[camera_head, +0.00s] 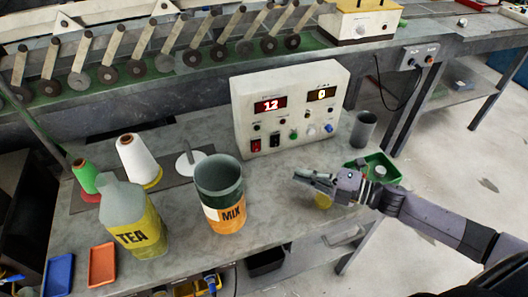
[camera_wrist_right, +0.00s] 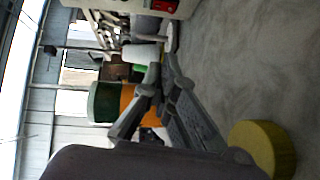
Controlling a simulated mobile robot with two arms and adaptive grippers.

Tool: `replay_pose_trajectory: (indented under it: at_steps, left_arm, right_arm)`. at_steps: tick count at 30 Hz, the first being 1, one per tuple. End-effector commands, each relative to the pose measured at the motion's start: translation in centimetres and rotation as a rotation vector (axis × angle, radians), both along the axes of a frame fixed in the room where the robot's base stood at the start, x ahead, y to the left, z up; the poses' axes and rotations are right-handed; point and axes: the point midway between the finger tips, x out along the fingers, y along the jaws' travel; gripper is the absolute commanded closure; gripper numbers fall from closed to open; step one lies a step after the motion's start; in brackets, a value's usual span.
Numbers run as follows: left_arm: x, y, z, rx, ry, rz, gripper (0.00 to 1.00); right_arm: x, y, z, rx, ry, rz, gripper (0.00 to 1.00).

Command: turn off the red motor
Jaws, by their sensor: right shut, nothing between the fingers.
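A cream control box (camera_head: 290,110) stands at the back of the grey table, with two lit displays reading 12 and 0. Small labels are unreadable, and no separate red motor can be made out. My right gripper (camera_head: 298,176) is shut and empty above the table, in front of the box and apart from it. In the right wrist view its fingers (camera_wrist_right: 163,62) point toward the box edge, where red (camera_wrist_right: 172,7) shows. My left gripper is not in view.
A MIX cup (camera_head: 222,219) and a TEA container (camera_head: 137,238) stand left of the gripper. Thread cones (camera_head: 140,160) stand behind them. A yellow round piece (camera_wrist_right: 262,148) lies below the gripper. A grey cup (camera_head: 363,130) and green tray (camera_head: 386,163) are at right.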

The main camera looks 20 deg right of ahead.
Motion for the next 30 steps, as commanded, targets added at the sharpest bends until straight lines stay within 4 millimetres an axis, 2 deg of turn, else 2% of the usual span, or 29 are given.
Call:
replay_pose_trajectory:
  at_steps: [7,11,24,30]
  left_arm:
    - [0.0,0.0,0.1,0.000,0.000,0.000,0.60]
    - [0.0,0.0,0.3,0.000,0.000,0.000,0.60]
    - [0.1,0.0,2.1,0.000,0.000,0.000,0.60]
    - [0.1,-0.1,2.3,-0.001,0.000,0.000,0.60]
  right_arm:
    - [0.3,0.2,0.0,0.001,-0.001,0.000,1.00]
    - [1.1,1.1,0.1,0.002,-0.002,0.001,1.00]
    - [6.9,7.5,-0.5,0.003,-0.001,0.002,1.00]
    - [9.6,7.5,-1.1,0.001,-0.001,-0.001,1.00]
